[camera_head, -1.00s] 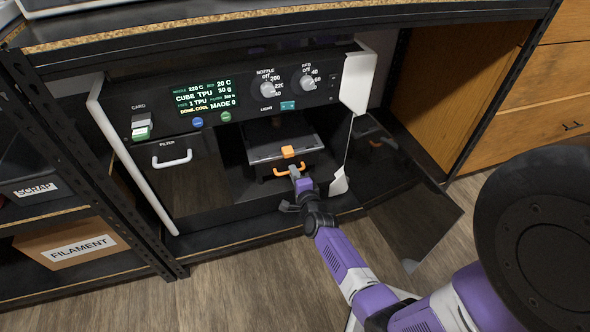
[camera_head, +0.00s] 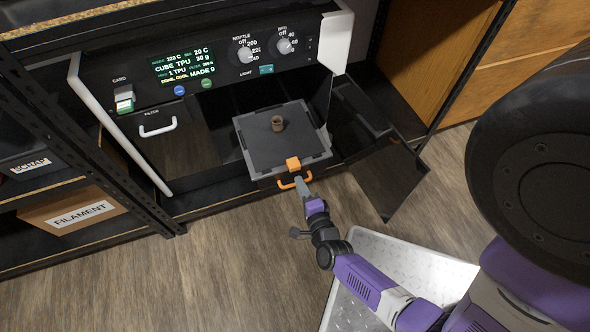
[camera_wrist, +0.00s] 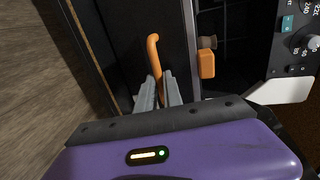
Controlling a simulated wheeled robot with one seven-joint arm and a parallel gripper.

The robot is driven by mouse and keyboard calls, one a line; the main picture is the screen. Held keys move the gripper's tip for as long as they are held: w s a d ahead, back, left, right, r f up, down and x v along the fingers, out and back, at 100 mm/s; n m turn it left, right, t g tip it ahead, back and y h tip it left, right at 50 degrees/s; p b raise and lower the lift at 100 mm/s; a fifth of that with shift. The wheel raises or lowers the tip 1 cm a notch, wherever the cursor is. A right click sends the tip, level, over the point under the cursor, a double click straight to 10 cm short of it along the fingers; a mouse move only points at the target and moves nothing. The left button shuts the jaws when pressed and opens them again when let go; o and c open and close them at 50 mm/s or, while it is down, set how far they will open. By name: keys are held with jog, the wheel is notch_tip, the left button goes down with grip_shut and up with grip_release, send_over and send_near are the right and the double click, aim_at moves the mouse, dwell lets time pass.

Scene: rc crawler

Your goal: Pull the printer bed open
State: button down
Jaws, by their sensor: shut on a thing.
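The printer bed (camera_head: 262,150) is a dark flat plate with a grey rim, slid well out of the printer's opening. A small brown printed piece (camera_head: 277,123) stands on it. An orange handle (camera_head: 300,180) is on the bed's front, with an orange block (camera_head: 293,164) above it. My gripper (camera_head: 301,183) is at the handle. In the wrist view my gripper's fingers (camera_wrist: 159,92) are shut around the orange handle (camera_wrist: 154,55), and the orange block (camera_wrist: 207,63) shows to the right.
The printer's dark door (camera_head: 378,150) hangs open on the right. The filter drawer (camera_head: 158,150) has a white handle. A shelf with a FILAMENT box (camera_head: 80,213) stands at the left. Wooden floor (camera_head: 215,265) is clear in front.

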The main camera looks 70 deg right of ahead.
jog(key=shift+f+v, duration=0.25)
jog(key=shift+v, duration=0.9)
jog(key=c, duration=1.5)
grip_release()
jog(key=p+v, duration=0.1)
jog(key=v, duration=0.7)
